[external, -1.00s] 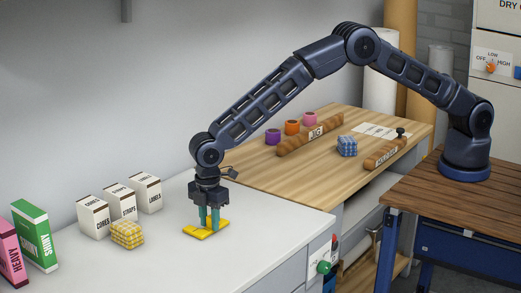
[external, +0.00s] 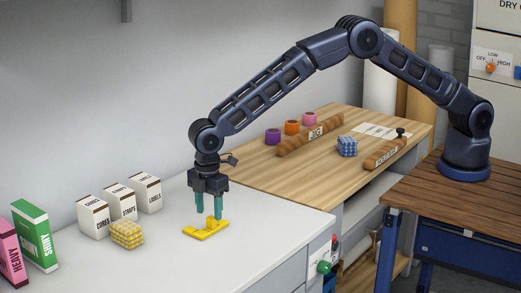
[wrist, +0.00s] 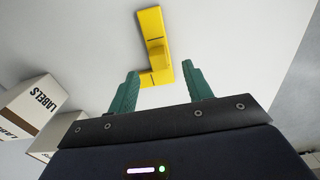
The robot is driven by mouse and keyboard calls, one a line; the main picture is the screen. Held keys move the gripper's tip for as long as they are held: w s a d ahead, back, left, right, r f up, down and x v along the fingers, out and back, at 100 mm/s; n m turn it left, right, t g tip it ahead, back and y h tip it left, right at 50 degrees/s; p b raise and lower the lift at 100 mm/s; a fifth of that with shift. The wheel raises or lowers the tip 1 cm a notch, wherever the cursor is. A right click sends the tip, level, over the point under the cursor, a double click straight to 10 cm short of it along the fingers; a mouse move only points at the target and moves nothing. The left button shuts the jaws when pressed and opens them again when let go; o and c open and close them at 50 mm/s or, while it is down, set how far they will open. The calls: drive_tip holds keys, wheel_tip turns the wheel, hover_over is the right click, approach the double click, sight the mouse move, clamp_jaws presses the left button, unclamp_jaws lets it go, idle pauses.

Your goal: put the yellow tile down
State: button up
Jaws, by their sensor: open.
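The yellow tile (external: 205,233) lies flat on the white countertop (external: 270,217) near its front right part. It looks L-shaped, with a raised piece, and it also shows in the wrist view (wrist: 153,38). My gripper (external: 209,217) is above the tile with its two teal fingers pointing down. In the wrist view the fingers (wrist: 160,82) are apart, with the near end of the tile showing beyond and between them. The fingers appear clear of the tile and hold nothing.
A yellow checked block (external: 127,235) and white boxes (external: 120,203) stand left of the tile. Green (external: 36,236) and pink (external: 8,250) boxes are at far left. A wooden bench (external: 250,165) with rolls and a blue checked block (external: 347,146) lies behind right.

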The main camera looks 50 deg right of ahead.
sight(210, 217)
wheel_tip(210, 217, up, 8)
drive_tip(key=shift+r, duration=0.15)
idle(0.3)
